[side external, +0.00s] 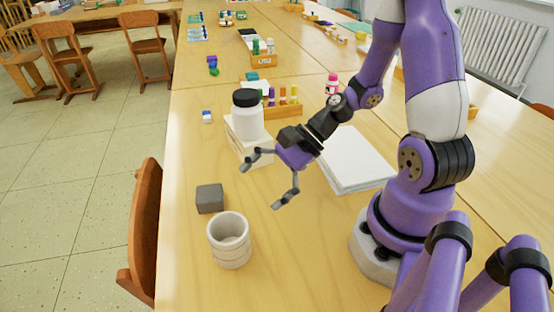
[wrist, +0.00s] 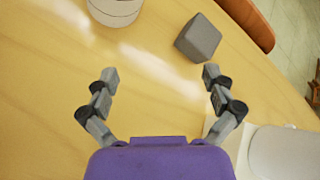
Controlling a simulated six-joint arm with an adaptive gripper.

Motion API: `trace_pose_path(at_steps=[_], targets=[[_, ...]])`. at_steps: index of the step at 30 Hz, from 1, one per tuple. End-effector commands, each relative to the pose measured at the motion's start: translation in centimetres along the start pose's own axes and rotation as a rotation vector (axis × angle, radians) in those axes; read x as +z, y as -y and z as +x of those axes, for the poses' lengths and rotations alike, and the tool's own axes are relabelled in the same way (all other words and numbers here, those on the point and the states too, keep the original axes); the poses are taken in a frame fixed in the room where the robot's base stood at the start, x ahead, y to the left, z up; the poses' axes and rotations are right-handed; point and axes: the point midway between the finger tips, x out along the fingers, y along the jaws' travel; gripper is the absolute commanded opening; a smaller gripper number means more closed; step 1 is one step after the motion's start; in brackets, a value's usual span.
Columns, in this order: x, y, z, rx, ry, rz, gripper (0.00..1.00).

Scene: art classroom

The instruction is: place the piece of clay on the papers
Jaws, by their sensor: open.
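The piece of clay (side external: 210,199) is a dark grey block on the wooden table, left of centre in the side external view. It also shows in the wrist view (wrist: 198,39), ahead of the fingertips and toward the right finger. The papers (side external: 354,160) are a white stack on the table, right of my gripper and close to my base. My gripper (side external: 262,183) is open and empty above the table, with its fingers pointing down and left. It is apart from the clay, to its upper right in the side external view. In the wrist view both fingers (wrist: 159,74) are spread wide.
A pale ribbed cup (side external: 230,246) stands close beside the clay. A white jar with a black lid (side external: 247,116) stands on a pale box (side external: 250,147) behind my gripper. A wooden chair (side external: 145,232) is at the left table edge.

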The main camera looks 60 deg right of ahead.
Motion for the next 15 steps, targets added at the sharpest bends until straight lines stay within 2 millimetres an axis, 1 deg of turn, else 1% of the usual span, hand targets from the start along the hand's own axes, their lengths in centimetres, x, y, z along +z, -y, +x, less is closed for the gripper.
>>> trace_pose_path(at_steps=[1, 3, 6, 9, 11, 15], targets=[[-0.4, 0.3, 0.1, -0.066, 0.052, 0.170, 0.98], [-0.7, 1.0, 0.1, -0.152, 0.115, 0.365, 0.98], [-1.2, 1.9, -0.2, -0.239, 0.183, 0.560, 0.98], [-1.5, 2.4, -0.3, -0.282, 0.219, 0.654, 0.98], [-1.5, 2.7, 0.1, -0.290, 0.227, 0.674, 0.98], [-1.2, 3.2, 1.9, -0.286, 0.229, 0.675, 0.98]])
